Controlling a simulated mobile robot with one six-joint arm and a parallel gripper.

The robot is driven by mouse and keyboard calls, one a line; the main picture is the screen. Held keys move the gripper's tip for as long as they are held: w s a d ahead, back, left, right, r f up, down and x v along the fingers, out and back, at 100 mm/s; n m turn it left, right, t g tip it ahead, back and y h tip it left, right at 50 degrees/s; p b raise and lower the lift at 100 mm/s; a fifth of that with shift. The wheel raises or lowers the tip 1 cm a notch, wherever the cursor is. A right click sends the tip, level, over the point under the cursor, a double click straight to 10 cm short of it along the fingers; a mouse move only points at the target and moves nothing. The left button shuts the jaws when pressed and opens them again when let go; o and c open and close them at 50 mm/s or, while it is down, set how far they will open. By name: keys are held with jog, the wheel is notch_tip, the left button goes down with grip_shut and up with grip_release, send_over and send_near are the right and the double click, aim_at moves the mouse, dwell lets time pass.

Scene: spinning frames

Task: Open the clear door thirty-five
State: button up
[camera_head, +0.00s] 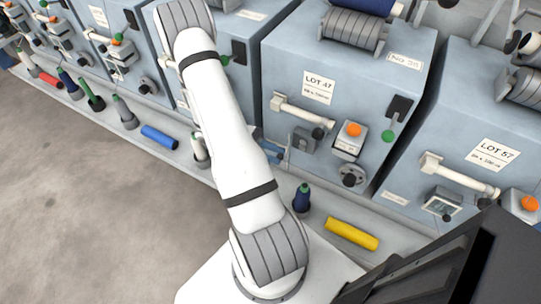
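A blue-grey machine unit (340,75) stands right of centre. A small plate (405,62) at its upper right seems to read "NO 35", though the print is small. Its front carries a "LOT 47" label (319,86), a pale bar-like handle (303,113) and an orange knob (353,129) on a small box. I cannot make out a clear door on it for certain. My white arm rises from the bottom centre to the top left, in front of the neighbouring unit. My gripper is not visible.
A unit labelled "LOT 57" (492,153) stands to the right, and more units run to the left. A ledge below them holds a yellow cylinder (351,233), a dark blue bobbin (302,197) and a blue cylinder (159,136). The concrete floor (80,210) at left is clear.

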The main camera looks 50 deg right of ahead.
jog(key=o, duration=0.3)
jog(key=v, duration=0.8)
jog(key=shift+c, duration=0.4)
